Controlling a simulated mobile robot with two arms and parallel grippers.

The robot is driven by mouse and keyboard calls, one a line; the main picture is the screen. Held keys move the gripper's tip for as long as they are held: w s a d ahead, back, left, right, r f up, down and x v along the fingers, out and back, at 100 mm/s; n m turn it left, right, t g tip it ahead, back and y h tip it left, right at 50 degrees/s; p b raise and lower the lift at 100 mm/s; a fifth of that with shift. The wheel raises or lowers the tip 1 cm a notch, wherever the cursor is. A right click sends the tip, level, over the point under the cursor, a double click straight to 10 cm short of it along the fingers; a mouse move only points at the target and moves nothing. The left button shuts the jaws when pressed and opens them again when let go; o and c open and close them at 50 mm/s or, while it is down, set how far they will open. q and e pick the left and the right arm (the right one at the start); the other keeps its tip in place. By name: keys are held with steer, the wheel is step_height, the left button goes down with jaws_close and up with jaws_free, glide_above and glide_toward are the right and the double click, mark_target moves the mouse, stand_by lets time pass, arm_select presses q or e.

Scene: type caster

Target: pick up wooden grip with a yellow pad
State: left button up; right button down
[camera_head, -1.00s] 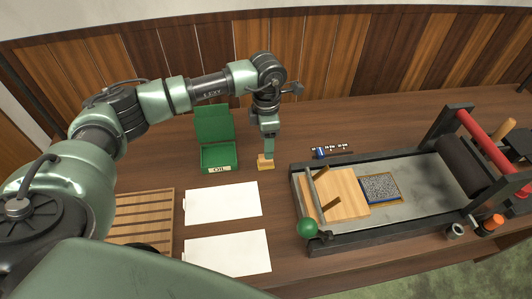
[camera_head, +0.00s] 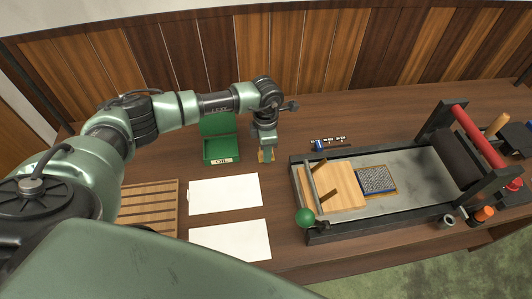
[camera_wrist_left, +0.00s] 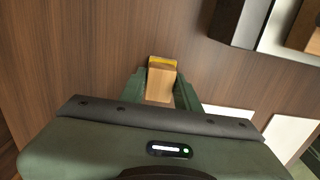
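The wooden grip (camera_head: 261,157) is a small light-wood block on the table, just right of the green box. Its yellow pad (camera_wrist_left: 163,61) shows as a strip at the far edge of the grip (camera_wrist_left: 159,84) in the left wrist view. My left gripper (camera_head: 266,152) points down at the grip, with one green finger on each side of it. In the left wrist view the fingers (camera_wrist_left: 161,88) lie very close to the wood; whether they press on it cannot be told. The fingers hide part of the grip. My right gripper is not in view.
An open green box labelled OIL (camera_head: 221,149) stands close left of the grip. White sheets (camera_head: 225,194) and a slatted wooden rack (camera_head: 150,203) lie nearer. A press with a dark roller (camera_head: 459,160) fills the right side. Small metal type pieces (camera_head: 327,143) lie behind it.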

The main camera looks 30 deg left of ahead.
arm_select(q)
jaws_close()
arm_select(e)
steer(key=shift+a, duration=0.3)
